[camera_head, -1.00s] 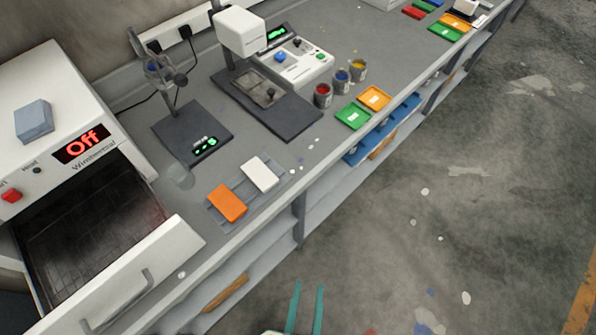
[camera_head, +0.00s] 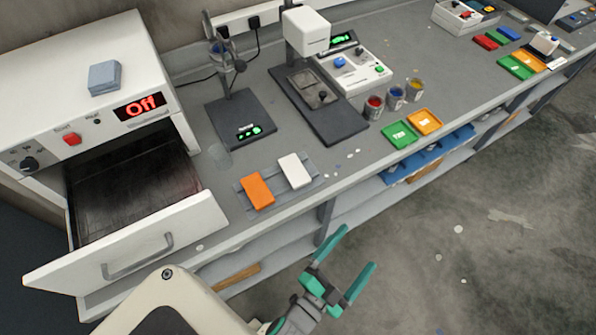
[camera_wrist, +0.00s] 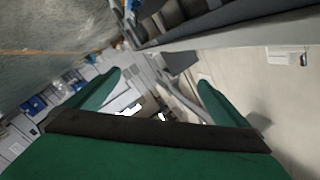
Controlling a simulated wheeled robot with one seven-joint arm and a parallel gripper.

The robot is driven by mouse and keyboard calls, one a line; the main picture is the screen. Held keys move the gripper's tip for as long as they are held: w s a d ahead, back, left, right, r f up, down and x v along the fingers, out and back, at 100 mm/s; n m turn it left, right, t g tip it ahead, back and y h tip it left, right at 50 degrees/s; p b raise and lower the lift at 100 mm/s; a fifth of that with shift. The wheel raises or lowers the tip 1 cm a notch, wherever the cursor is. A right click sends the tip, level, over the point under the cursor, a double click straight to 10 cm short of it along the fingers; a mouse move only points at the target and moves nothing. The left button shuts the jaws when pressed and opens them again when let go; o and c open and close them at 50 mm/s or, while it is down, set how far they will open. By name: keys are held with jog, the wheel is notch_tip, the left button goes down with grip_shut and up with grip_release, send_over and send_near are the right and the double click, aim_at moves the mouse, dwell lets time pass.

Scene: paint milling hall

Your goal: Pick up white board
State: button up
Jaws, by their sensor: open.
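The white board (camera_head: 295,171) is a small flat rectangle lying on a grey rack (camera_head: 279,184) near the bench's front edge. An orange board (camera_head: 257,191) lies on the same rack, just left of it. My gripper (camera_head: 356,258) has green fingers, spread apart and empty. It is in front of the bench, over the floor side, to the right of and apart from the white board. In the wrist view the two fingers (camera_wrist: 158,95) are apart with nothing held between them; the white board cannot be made out for certain there.
An oven (camera_head: 90,90) reading "Off" stands at the left with its door (camera_head: 130,250) open towards the front. Behind the boards are a black stand base (camera_head: 240,118) and a white instrument (camera_head: 306,32). Paint cups (camera_head: 374,107) and green and orange trays (camera_head: 399,134) sit to the right.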

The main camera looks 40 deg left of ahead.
jog(key=w+a+r+m+t+y, duration=0.15)
jog(key=w+r+m, duration=0.3)
jog(key=w, duration=0.85)
jog(key=w+a+r+m+t+y, duration=0.1)
jog(key=w+r+m+t, duration=0.15)
jog(key=w+r, duration=0.7)
jog(key=w+a+r+n+g+y, duration=0.1)
jog(key=w+a+r+y, duration=0.25)
jog(key=w+a, duration=0.2)
jog(key=w+a+r+g+y, duration=0.1)
jog(key=w+a+r+y, duration=0.25)
jog(key=a, duration=0.25)
jog(key=s+a+r+n+g+y, duration=0.1)
jog(key=a+r+n+g+y, duration=0.15)
jog(key=a, duration=0.35)
jog(key=a+r+n+g+y, duration=0.1)
jog(key=a+r+g+y, duration=0.1)
jog(key=a+g+y, duration=0.3)
jog(key=s+a+n+g+h, duration=0.1)
jog(key=s+a+n+g, duration=0.4)
jog(key=s+a+g, duration=0.5)
jog(key=s+a+f+h, duration=0.1)
jog(key=s+a+h, duration=0.2)
jog(key=s+a, duration=0.15)
jog(key=g+h, duration=0.2)
jog(key=h, duration=1)
send_over(294, 170)
notch_tip(294, 170, down, 6)
jog(key=shift+n, duration=0.45)
jog(key=shift+f, duration=5.1)
